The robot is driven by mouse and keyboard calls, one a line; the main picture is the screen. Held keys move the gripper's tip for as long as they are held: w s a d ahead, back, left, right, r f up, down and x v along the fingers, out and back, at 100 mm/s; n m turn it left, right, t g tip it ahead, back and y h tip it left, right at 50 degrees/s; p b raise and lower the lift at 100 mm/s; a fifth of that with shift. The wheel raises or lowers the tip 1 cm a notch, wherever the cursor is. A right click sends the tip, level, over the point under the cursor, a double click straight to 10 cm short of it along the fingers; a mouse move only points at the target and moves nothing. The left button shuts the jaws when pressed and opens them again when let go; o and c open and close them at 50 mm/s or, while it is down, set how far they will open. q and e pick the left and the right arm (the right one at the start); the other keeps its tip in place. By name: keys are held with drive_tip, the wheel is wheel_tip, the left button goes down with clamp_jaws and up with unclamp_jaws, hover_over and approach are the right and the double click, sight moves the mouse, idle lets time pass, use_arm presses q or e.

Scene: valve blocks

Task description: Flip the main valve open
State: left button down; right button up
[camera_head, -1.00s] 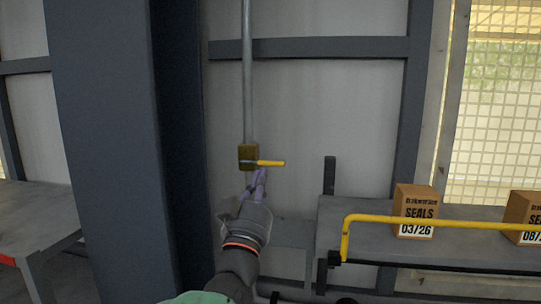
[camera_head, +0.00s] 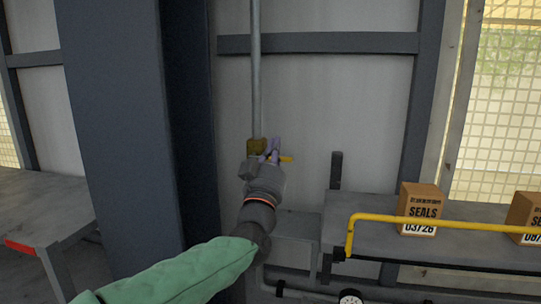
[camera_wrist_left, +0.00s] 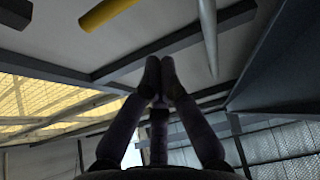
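The main valve is a brass-brown block (camera_head: 255,146) at the lower end of a grey vertical pipe (camera_head: 256,80). Its yellow lever (camera_head: 287,159) points right, roughly level, and is partly hidden behind my fingers. My left gripper (camera_head: 270,148) is in front of the valve, its purple fingers pointing up across the lever's inner part. In the left wrist view, the left gripper's fingertips (camera_wrist_left: 160,72) are together with nothing seen between them. A yellow bar, apparently the lever (camera_wrist_left: 106,14), lies apart from them at the top. My right gripper is out of view.
A dark column (camera_head: 120,130) stands close on the left. At right, a grey bench (camera_head: 375,235) carries boxes marked SEALS (camera_head: 419,208), with a yellow rail (camera_head: 440,223) along its front. A gauge (camera_head: 350,298) shows at the bottom edge.

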use_arm(q)
drive_tip(key=w+f, duration=0.1)
drive_tip(key=w+f+p, duration=0.1)
drive_tip(key=shift+w+d+f, duration=0.2)
drive_tip(key=shift+f, duration=0.2)
idle(0.3)
